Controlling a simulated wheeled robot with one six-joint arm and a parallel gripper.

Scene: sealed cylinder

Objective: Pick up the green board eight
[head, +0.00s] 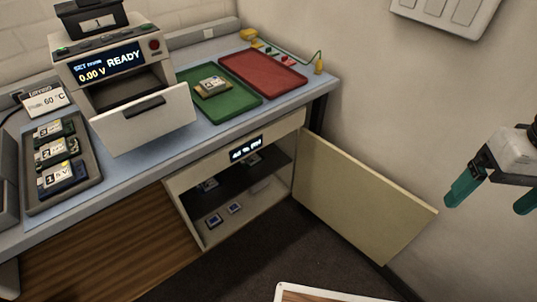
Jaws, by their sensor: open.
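I cannot pick out a green board marked eight, as several labels are too small to read. A board with a white label (212,86) lies on the green tray (238,103); its number is unclear. Several dark boards (56,152) with white labels lie in the grey tray (88,191) at the left, seemingly marked 3, 2 and 1. Small boards (215,220) also sit inside the open cabinet (186,213) under the counter. My gripper (487,206), with teal fingers, is open and empty at the far right, apart from all of these.
A tester (107,62) reading "READY" and 0.00 V has its drawer (146,120) pulled out. The red tray (262,82) looks empty. The cabinet door (362,195) stands open between the cabinet and my gripper.

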